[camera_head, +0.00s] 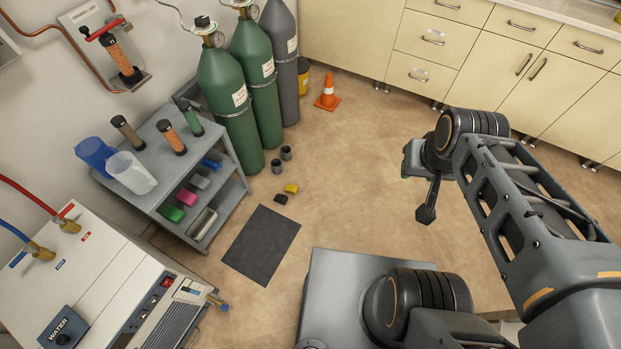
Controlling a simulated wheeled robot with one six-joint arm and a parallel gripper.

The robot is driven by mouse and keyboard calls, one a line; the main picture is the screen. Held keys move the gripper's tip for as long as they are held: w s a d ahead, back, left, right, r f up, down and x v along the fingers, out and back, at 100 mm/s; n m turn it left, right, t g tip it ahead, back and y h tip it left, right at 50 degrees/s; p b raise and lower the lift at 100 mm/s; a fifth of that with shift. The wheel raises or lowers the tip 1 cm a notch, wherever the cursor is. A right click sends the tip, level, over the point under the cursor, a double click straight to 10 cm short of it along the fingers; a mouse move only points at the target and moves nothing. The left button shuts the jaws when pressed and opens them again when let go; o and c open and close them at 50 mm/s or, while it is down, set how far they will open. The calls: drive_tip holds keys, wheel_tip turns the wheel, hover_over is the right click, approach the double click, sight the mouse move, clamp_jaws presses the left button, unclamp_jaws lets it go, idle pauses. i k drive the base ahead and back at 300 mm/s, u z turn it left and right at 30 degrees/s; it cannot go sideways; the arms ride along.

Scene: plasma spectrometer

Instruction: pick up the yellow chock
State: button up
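The yellow chock (291,188) lies on the brown floor, in front of the green gas cylinders. A small black block (281,199) lies just in front of it, close beside or touching it. My gripper (425,214) is on the right, at the end of my raised arm, well apart from the chock in the picture. Its fingers are too small and dark to show whether they are open or shut. I see nothing clearly held in it.
Two dark grey cups (278,167) stand behind the chock, near the cylinders (243,115). A black mat (262,245) lies in front. A grey shelf cart (235,197) stands left. An orange cone (328,90) stands behind. The floor to the right is clear.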

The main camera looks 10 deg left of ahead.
sight(292, 189)
drive_tip(key=u, duration=0.1)
drive_tip(key=i, duration=0.7)
drive_tip(key=u, duration=0.9)
drive_tip(key=i, duration=0.35)
drive_tip(key=u, duration=0.4)
